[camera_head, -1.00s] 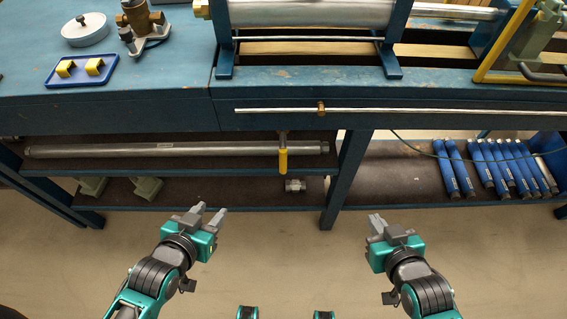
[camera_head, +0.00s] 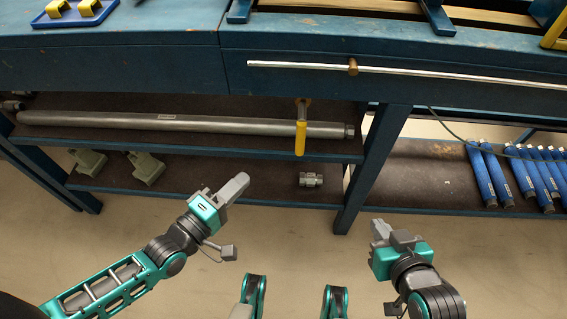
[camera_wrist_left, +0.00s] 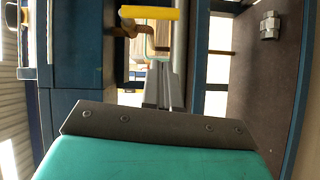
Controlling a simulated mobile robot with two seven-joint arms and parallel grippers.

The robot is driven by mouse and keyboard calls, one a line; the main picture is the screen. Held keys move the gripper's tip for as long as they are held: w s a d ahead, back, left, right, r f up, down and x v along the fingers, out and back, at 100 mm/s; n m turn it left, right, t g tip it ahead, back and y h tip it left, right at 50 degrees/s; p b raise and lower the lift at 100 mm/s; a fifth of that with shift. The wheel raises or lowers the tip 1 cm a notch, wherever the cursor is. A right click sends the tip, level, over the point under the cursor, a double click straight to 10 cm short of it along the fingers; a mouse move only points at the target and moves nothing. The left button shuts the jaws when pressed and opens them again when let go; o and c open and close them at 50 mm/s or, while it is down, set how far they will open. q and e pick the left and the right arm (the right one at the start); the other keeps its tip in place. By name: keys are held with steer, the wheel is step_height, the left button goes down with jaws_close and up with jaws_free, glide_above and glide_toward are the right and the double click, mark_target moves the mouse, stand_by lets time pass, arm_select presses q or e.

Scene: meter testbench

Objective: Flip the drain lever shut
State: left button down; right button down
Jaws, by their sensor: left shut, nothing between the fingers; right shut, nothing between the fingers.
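The drain lever is a yellow handle (camera_head: 300,138) hanging straight down from a brass valve (camera_head: 304,104) under the bench's front edge. It crosses in front of the grey pipe. In the left wrist view the yellow handle (camera_wrist_left: 150,12) lies across the top of the picture, with the brass part beside it. My left gripper (camera_head: 238,184) is shut and empty, below and left of the lever and apart from it. Its grey fingers (camera_wrist_left: 163,85) show in the left wrist view. My right gripper (camera_head: 378,228) is shut and empty, low and to the right, well away from the lever.
A long grey pipe (camera_head: 200,123) lies on the upper shelf. A metal fitting (camera_head: 311,180) and green-grey blocks (camera_head: 146,167) sit on the lower shelf. A blue bench leg (camera_head: 372,170) stands right of the lever. Several blue cylinders (camera_head: 488,175) lie at right.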

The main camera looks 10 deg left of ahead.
mark_target(301, 131)
arm_select(q)
steer(key=shift+w+a+f+n, duration=0.15)
steer(key=shift+a+f+n, duration=0.25)
steer(key=shift+n, duration=0.3)
arm_select(e)
steer(key=shift+w+f, duration=0.15)
steer(key=shift+f, duration=0.05)
arm_select(q)
steer(key=shift+w+d, duration=0.1)
